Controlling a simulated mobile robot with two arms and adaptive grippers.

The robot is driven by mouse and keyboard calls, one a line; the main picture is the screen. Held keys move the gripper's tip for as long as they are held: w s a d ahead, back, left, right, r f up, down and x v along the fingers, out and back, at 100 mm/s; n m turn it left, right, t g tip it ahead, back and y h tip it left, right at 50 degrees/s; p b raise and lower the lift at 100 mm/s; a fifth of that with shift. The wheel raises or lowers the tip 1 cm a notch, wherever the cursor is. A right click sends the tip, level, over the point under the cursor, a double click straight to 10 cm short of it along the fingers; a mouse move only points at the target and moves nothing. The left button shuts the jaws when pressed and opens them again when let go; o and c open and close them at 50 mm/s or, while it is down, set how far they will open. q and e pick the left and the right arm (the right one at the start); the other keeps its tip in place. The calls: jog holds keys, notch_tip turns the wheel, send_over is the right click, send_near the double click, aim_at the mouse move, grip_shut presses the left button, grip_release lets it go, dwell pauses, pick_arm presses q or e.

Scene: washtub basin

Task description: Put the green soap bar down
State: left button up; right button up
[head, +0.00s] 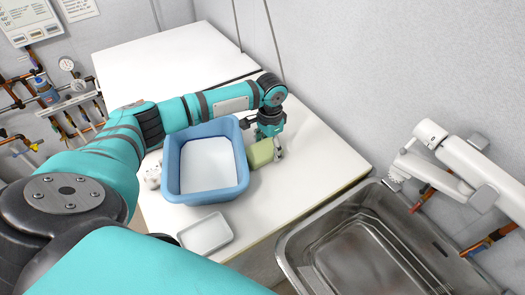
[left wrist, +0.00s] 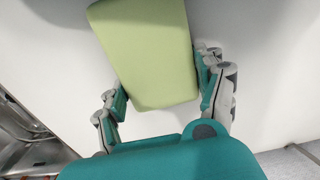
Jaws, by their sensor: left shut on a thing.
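The green soap bar (head: 261,153) is pale green and sits just right of the blue washtub basin (head: 243,172) in the head view. My left gripper (head: 279,148) is shut on the soap bar, reaching down over the white counter. In the left wrist view the soap bar (left wrist: 148,55) stands out between the two fingers of the left gripper (left wrist: 160,95), one on each side. I cannot tell whether the bar touches the counter or hangs just above it. My right gripper is in neither view.
A small white tray (head: 206,234) lies in front of the basin. A small white object (head: 152,176) stands left of it. A steel sink (head: 365,245) is at the lower right, with a white jointed fixture (head: 450,165) above. The counter right of the soap is bare.

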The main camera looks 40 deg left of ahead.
aim_at(270, 146)
pick_arm(q)
jog(key=shift+r, duration=0.15)
jog(key=shift+c, duration=0.7)
jog(key=shift+r, duration=0.45)
notch_tip(270, 146, up, 2)
jog(key=shift+w+b, duration=0.1)
jog(key=shift+b, duration=0.45)
jog(key=s+d+b, duration=0.1)
jog(key=s+d, duration=0.1)
jog(key=d, duration=0.3)
jog(key=s+d+b, duration=0.1)
jog(key=s+d, duration=0.1)
jog(key=d, duration=0.3)
jog(key=s+d+b, duration=0.1)
jog(key=s+d, duration=0.1)
jog(key=d, duration=0.3)
jog(key=shift+d+r, duration=0.15)
jog(key=shift+d, duration=0.25)
jog(key=shift+s+d, duration=0.25)
jog(key=shift+d, duration=0.3)
